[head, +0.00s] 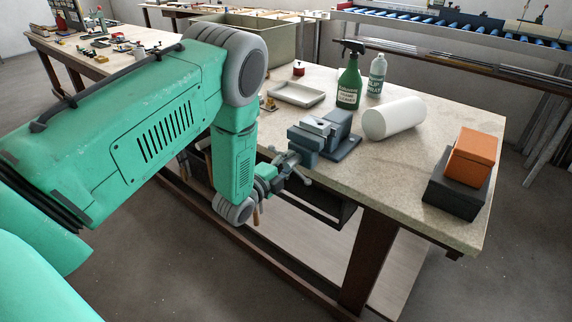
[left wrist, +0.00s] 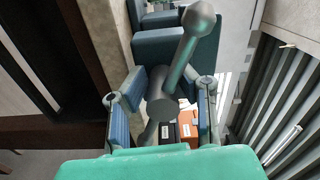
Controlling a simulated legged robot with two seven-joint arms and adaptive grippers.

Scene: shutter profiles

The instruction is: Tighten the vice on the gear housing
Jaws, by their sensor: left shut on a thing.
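The blue-grey vice (head: 340,127) stands on the near edge of the workbench. A light grey block (head: 317,126), likely the gear housing, sits at its jaws; whether it is firmly clamped I cannot tell. My left gripper (head: 284,168) is at the front of the vice, shut on its handle. In the left wrist view the handle (left wrist: 184,62) is a tilted metal bar with a ball end, crossing a round hub. The fingers of the left gripper (left wrist: 164,95) stand on both sides of that hub. The vice body (left wrist: 160,48) shows behind. My right gripper is not in view.
The pale bench (head: 410,185) bears a white roll (head: 394,118), a green spray bottle (head: 350,78), a white bottle (head: 377,75), a grey tray (head: 297,94) and an orange box (head: 472,157) on a dark box (head: 455,194). Bare bench lies between vice and boxes.

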